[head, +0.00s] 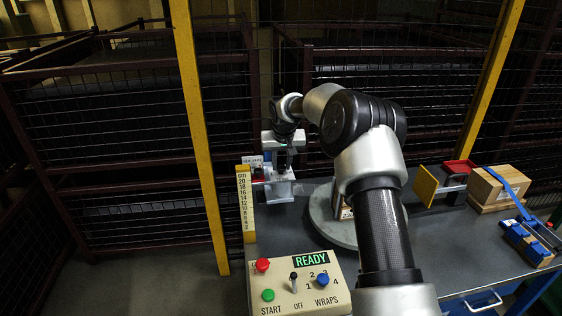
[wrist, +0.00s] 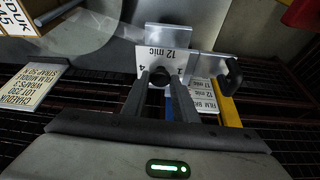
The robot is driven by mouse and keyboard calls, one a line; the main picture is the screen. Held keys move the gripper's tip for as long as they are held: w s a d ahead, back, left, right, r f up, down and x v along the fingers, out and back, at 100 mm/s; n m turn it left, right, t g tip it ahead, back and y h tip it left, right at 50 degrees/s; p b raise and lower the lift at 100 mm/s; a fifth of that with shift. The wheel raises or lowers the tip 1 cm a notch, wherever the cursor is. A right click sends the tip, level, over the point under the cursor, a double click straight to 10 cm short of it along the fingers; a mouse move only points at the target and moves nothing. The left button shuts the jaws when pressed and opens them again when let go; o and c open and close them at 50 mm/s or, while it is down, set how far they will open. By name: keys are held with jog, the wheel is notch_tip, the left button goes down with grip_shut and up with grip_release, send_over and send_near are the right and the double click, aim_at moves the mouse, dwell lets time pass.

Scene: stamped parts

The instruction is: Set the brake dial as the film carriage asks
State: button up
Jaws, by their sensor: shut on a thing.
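The film carriage is a pale metal assembly (head: 279,188) left of the turntable in the head view. In the wrist view its light plate (wrist: 170,36) carries an upside-down label reading "12 mic", with the figures 1 and 4 by the dial. The brake dial is a small dark round knob (wrist: 160,74) in front of that label. My gripper (wrist: 161,82) is shut on the dial, one finger on each side; it also shows at the carriage in the head view (head: 283,168). The dial's pointer is hidden, so I cannot tell its setting.
A card (wrist: 203,93) lists film brake values, partly hidden. A control box (head: 297,285) reads READY. A yellow scale post (head: 246,204) stands left of the carriage. The turntable (head: 322,215) is partly behind my arm. A strapped carton (head: 497,187) sits at right; a wire fence stands behind.

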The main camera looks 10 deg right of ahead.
jog(key=n, duration=0.1)
jog(key=n+y+p, duration=0.1)
jog(key=n+p, duration=0.1)
jog(key=shift+d+r+n, duration=0.2)
jog(key=shift+d+n, duration=0.05)
jog(key=shift+n, duration=0.05)
jog(key=n+y+p, duration=0.1)
jog(key=n+p, duration=0.1)
jog(key=n, duration=0.1)
jog(key=shift+w+d+n+g+y, duration=0.1)
jog(key=shift+w+n+g+y, duration=0.05)
jog(key=shift+n+g+y, duration=0.2)
jog(key=n+g+p, duration=0.1)
jog(key=n, duration=0.2)
jog(key=n+y+p, duration=0.1)
jog(key=n, duration=0.2)
jog(key=shift+w+d+f+g+y, duration=0.1)
jog(key=shift+w+d+g+y, duration=0.05)
jog(key=shift+w+g+y, duration=0.15)
jog(key=shift+s, duration=0.1)
jog(key=shift+g, duration=0.25)
jog(key=o, duration=1.1)
jog(key=shift+c, duration=0.2)
jog(key=p+v, duration=0.2)
jog(key=v, duration=1.5)
